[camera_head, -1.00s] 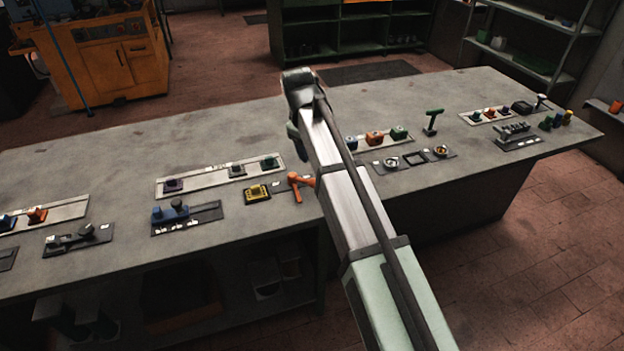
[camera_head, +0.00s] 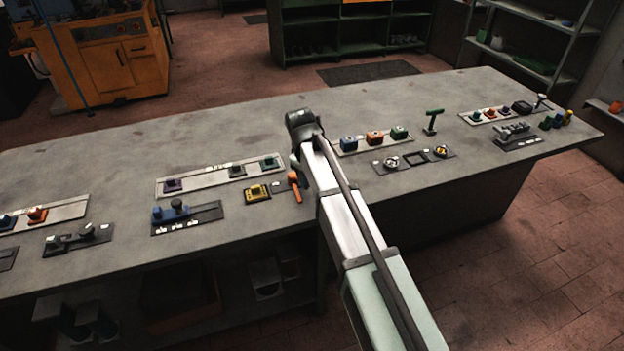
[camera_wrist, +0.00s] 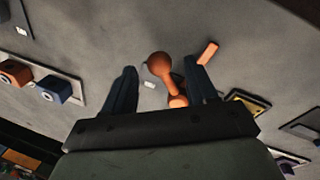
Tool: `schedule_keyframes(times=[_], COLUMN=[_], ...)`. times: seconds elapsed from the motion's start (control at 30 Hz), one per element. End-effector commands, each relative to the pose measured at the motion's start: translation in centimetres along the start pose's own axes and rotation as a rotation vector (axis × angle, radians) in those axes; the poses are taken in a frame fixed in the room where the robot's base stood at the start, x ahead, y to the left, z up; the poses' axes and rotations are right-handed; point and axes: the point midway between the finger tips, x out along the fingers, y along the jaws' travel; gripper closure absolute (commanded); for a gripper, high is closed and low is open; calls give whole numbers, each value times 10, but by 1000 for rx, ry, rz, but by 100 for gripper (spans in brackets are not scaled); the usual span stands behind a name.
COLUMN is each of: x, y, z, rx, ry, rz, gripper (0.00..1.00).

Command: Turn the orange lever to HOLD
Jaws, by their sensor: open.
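The orange lever (camera_head: 295,182) is at the front part of the grey bench, just left of my arm in the head view. In the wrist view the lever (camera_wrist: 168,76) has a round knob and a shaft running down to a base partly hidden by my gripper body. A separate-looking orange bar (camera_wrist: 208,52) lies beside the right finger. My gripper (camera_wrist: 160,68) is open, with the knob and shaft between its dark fingers; I cannot tell whether either finger touches. In the head view my gripper (camera_head: 297,165) is beside the lever. No HOLD marking is readable.
A yellow-framed control (camera_head: 257,192) sits just left of the lever. A strip with blue, orange and green blocks (camera_head: 374,138) is right of my arm, with a dark dial panel (camera_head: 414,160) nearer the front. The bench (camera_head: 240,130) is clear behind the controls.

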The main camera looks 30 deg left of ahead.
Motion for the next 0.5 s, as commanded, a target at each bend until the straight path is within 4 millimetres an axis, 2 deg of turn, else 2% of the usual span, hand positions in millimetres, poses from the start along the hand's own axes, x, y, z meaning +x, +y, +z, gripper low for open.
schedule_keyframes(times=[0.2,0.5], x=[17,21], y=[0,0], z=[0,0], rx=[0,0], ry=[0,1], rz=[0,0], gripper=[43,43])
